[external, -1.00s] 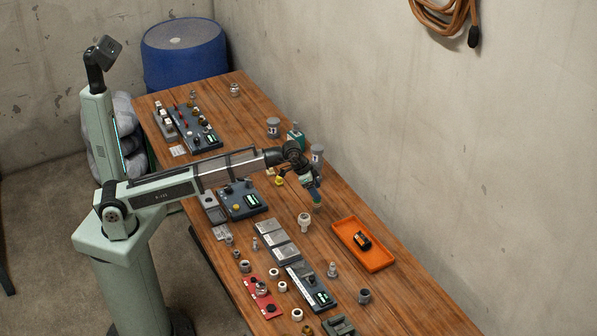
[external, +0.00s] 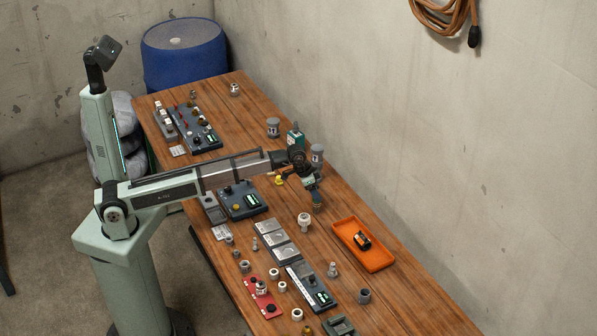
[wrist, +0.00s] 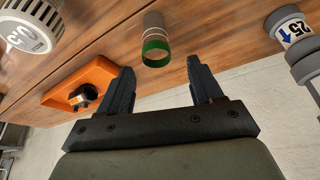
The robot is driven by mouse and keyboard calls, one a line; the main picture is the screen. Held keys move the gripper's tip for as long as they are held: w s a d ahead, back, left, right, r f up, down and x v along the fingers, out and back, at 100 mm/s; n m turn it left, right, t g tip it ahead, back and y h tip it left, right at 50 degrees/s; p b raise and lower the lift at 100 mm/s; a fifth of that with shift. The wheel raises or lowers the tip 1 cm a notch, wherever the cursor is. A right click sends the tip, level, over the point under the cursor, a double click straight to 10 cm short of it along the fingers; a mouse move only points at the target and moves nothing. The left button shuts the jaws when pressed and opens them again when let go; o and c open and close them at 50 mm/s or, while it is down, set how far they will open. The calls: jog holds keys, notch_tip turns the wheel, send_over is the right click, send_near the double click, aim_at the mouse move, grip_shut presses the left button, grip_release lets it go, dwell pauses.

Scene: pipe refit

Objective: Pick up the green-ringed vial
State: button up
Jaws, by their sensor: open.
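The green-ringed vial (wrist: 155,42) shows in the wrist view as a clear or greyish tube with a green band at its near end. It lies just beyond the fingertips, roughly centred between them. My gripper (wrist: 160,70) is open, with one dark finger on each side and nothing between them. In the external view my gripper (external: 317,203) hangs over the right part of the bench. I cannot clearly pick out the vial there.
An orange tray (external: 345,231) with a black item stands right of my gripper. A grey cylinder marked 25 (wrist: 290,30) is at the right of the wrist view, a pale marked cylinder (wrist: 30,28) at the left. Panels and fittings crowd the bench's front side.

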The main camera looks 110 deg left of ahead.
aim_at(317, 204)
jog(key=shift+s+x, duration=0.2)
jog(key=shift+x, duration=2.6)
jog(key=shift+d+f, duration=0.1)
jog(key=shift+d, duration=0.1)
jog(key=c, duration=1.1)
